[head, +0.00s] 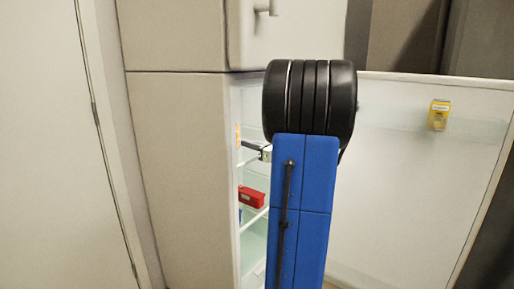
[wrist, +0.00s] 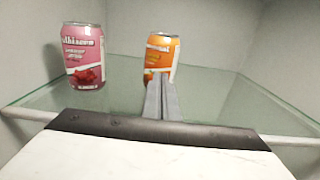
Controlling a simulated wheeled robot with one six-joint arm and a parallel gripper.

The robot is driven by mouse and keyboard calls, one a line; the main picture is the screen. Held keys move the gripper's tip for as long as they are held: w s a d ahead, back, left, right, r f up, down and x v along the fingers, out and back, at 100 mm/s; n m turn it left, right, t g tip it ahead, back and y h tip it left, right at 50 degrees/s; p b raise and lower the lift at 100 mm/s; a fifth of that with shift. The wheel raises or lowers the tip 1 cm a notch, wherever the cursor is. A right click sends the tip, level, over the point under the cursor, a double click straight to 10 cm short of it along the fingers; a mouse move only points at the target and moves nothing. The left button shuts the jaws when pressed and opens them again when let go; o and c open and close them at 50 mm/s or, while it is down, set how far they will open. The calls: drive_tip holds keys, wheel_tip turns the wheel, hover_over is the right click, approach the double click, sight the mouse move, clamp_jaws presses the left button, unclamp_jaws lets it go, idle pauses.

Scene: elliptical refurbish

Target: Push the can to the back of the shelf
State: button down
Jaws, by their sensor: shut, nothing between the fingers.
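An orange can (wrist: 162,53) stands upright on a glass shelf (wrist: 48,100) inside the open fridge. A pink can (wrist: 83,56) stands upright to its left on the same shelf. My gripper (wrist: 160,80) is shut and empty, its fingertips in front of the lower part of the orange can. I cannot tell whether they touch it. In the head view my gripper (head: 246,144) reaches into the fridge at the upper shelf, and a sliver of orange (head: 238,135) shows beside its tip. My blue and black arm hides much of the fridge inside.
The fridge door (head: 400,190) stands open to the right, with a yellow box (head: 439,115) on its upper rack. A red item (head: 251,197) lies on a lower shelf. The glass to the right of the orange can is clear.

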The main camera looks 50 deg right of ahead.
drive_tip(key=shift+w, duration=1.25)
drive_tip(key=shift+a, duration=0.1)
drive_tip(key=w, duration=0.6)
drive_tip(key=w+a, duration=0.1)
drive_tip(key=w, duration=1.2)
drive_tip(key=shift+w+a, duration=0.15)
drive_tip(key=shift+a, duration=0.05)
